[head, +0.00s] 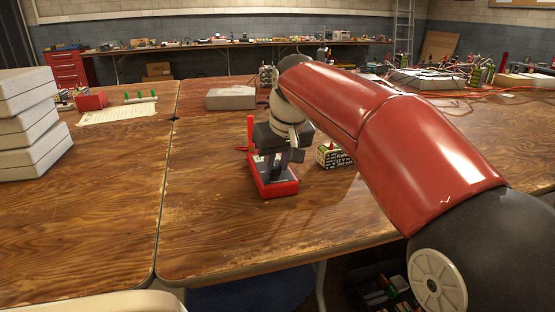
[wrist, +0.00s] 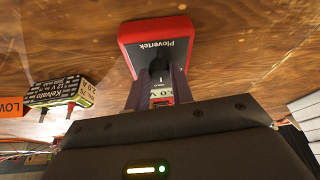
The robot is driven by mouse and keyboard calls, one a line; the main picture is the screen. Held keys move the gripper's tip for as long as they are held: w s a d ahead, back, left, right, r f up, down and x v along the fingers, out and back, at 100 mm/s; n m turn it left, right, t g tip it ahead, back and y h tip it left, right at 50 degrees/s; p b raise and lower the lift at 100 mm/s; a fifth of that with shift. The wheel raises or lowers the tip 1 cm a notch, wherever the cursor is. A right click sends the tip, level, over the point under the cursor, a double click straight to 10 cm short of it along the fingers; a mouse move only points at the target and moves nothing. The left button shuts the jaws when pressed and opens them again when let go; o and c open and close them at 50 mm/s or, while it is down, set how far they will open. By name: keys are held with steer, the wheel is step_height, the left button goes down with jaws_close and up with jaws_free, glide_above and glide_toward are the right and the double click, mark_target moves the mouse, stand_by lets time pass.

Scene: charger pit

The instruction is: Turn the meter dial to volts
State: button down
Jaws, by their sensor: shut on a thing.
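The red and black meter (head: 272,180) lies on the wooden table in the middle of the head view. It also shows in the wrist view (wrist: 158,38), with "Plovertek" on its black face and a display edge partly reading "5.0 V" nearer my gripper. My gripper (wrist: 158,78) is over the meter and shut on its black dial (wrist: 157,66). The fingers and gripper body hide most of the dial and its markings, so I cannot tell where the dial points.
A Kelvato 12 V battery block (head: 333,155) stands right of the meter, also in the wrist view (wrist: 59,92). An orange label (wrist: 11,106) is beside it. A grey box (head: 231,98) lies behind; white boxes (head: 32,125) are stacked left. The front of the table is clear.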

stand_by(0.4)
steer(key=c, duration=1.2)
jaws_free()
steer(key=shift+r, duration=0.1)
steer(key=p+v, duration=0.1)
steer(key=v, duration=0.6)
steer(key=shift+s+r, duration=0.15)
steer(key=shift+r, duration=0.1)
